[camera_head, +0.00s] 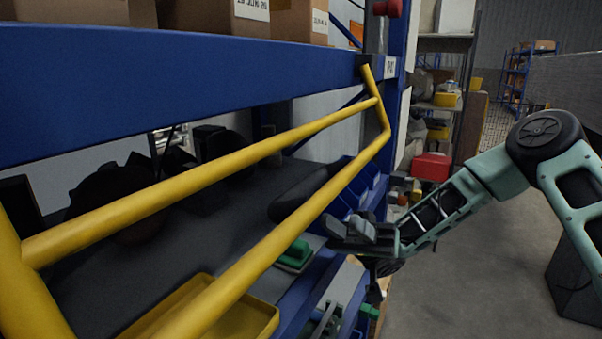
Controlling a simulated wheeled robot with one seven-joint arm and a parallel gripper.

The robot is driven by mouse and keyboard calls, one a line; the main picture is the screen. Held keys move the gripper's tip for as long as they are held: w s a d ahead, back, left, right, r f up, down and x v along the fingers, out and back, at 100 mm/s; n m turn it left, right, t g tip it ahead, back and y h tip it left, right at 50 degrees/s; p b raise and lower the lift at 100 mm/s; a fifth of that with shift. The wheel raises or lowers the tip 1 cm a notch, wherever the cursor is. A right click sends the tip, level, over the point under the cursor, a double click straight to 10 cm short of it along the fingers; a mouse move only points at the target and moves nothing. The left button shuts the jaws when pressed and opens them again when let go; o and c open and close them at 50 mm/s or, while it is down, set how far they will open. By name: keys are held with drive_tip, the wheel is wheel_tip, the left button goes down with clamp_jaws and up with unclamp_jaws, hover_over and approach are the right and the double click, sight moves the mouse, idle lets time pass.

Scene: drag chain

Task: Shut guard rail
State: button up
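The yellow guard rail (290,228) has two bars and is hinged at a dark bracket on the blue shelf beam. It hangs down and slants outward across the front of the shelf bay, from the near left to the post at centre right. My gripper (342,231) is at the end of my green arm, just to the right of and close to the rail's lower bar. Its grey fingers point left; whether they touch the rail or are parted cannot be told. Nothing is clearly seen between them.
The blue beam (180,85) carries cardboard boxes above. Behind the rail, a dark shelf holds a yellow tray (245,318), a green item (294,256) and dark objects. A red box (432,167) stands farther back. The grey floor at right is open, beside a dark block (577,285).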

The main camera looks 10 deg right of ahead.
sight(303, 192)
drive_tip(key=p+x, duration=0.6)
drive_tip(key=x, duration=0.7)
clamp_jaws()
